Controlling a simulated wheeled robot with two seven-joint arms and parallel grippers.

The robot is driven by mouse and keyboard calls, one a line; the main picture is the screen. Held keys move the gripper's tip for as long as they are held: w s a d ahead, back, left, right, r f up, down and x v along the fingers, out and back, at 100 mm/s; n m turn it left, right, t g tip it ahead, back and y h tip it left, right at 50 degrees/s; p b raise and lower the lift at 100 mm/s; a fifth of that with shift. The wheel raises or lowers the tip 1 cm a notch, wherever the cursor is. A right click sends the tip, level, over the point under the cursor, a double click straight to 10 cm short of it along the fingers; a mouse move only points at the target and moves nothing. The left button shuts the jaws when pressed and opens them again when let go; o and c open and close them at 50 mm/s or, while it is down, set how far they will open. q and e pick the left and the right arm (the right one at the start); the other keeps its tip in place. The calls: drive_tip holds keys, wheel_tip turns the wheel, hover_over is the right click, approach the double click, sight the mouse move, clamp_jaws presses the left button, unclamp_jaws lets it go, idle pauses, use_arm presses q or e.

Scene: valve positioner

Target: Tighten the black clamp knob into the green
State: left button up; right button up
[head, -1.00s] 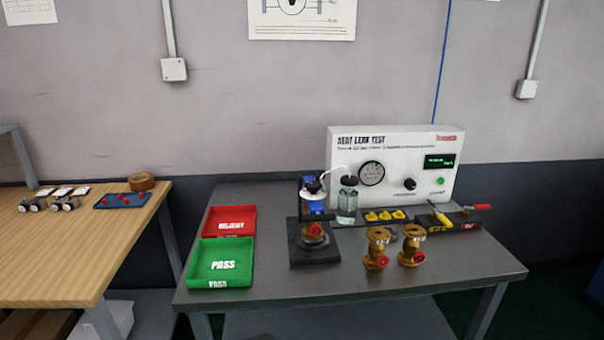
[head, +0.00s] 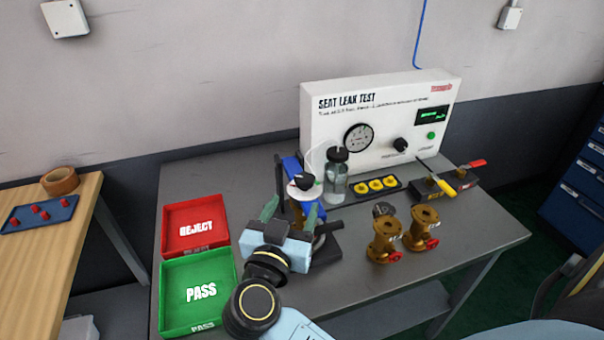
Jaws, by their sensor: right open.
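The black clamp knob (head: 304,181) sits on top of the blue clamp stand (head: 291,168), over a white disc with small coloured marks. The knob's pointer is too small to read against the green. My right gripper (head: 297,215) is open, just in front of and below the knob. Its fingers are spread on either side of the stand and seem apart from the knob. The gripper hides most of the stand's dark base (head: 328,246) and whatever is clamped there. My left gripper is not in view.
A bottle (head: 337,177) stands close right of the knob, before the leak-test box (head: 384,125). Two brass valves (head: 385,242) (head: 422,230) stand to the right. The red REJECT tray (head: 196,250) and green PASS tray (head: 226,263) lie left. Front-right table is clear.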

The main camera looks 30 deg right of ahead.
sight(302, 184)
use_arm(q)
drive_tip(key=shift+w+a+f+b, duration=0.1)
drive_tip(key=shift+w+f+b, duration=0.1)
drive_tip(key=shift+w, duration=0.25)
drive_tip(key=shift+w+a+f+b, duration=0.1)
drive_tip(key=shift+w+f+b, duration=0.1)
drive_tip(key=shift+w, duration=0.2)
use_arm(e)
drive_tip(key=x, duration=1)
drive_tip(key=shift+w, duration=0.1)
